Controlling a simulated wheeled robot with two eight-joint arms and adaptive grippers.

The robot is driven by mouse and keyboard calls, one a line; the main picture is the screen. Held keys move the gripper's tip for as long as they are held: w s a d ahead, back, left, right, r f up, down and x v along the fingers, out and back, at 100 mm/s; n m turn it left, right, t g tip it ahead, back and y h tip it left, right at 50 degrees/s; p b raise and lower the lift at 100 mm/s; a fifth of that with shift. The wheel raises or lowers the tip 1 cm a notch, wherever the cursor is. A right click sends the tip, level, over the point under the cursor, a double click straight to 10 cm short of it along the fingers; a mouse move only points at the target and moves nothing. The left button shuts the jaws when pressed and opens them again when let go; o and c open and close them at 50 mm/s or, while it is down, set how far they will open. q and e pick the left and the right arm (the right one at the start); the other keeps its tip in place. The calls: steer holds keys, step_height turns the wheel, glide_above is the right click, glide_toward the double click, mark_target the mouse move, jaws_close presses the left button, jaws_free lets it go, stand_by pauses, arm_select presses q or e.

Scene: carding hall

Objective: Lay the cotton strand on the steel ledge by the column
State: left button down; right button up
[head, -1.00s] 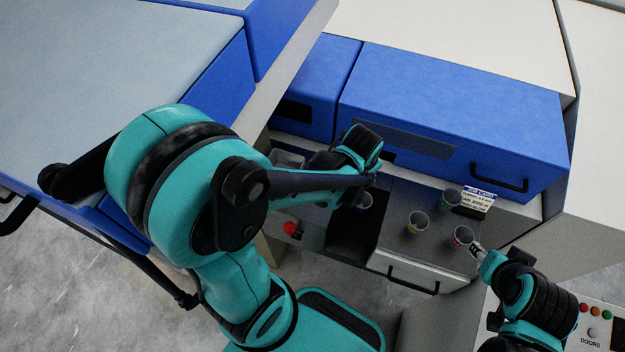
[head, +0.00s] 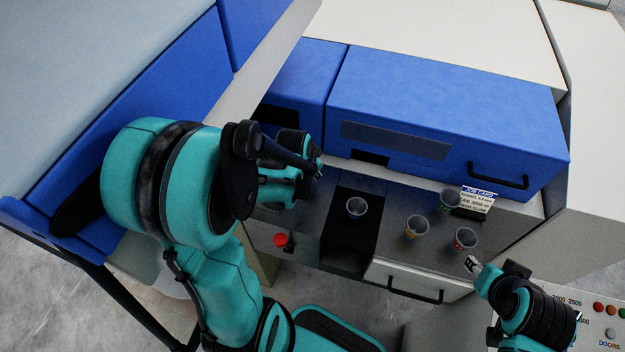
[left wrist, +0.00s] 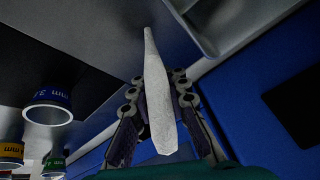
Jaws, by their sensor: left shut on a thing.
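My left gripper (head: 314,170) is above the grey steel ledge (head: 265,215), left of the dark recess. In the left wrist view, its fingers (left wrist: 158,90) are shut on the cotton strand (left wrist: 155,95), a long white piece with a narrow far end. The strand cannot be made out in the head view. The steel surface also shows in the left wrist view (left wrist: 110,30). A pale slanting member (head: 262,70) rises behind my left arm; I cannot tell whether it is the column. My right gripper (head: 473,265) is near the red-banded cup; its jaw opening is unclear.
A blue-banded cup (head: 356,209) stands in the dark recess. Yellow-banded (head: 416,228), red-banded (head: 464,239) and green-banded (head: 450,200) cups stand to the right, near a job card (head: 478,198). A red button (head: 280,240) is on the front. Blue housings (head: 440,115) stand behind.

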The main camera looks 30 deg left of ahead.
mark_target(315, 180)
arm_select(q)
steer(key=shift+f+b, duration=0.9)
steer(key=shift+f, duration=0.65)
steer(key=shift+f, duration=0.2)
steer(key=c, duration=1.5)
jaws_free()
steer(key=shift+o, duration=0.2)
steer(key=shift+r, duration=0.1)
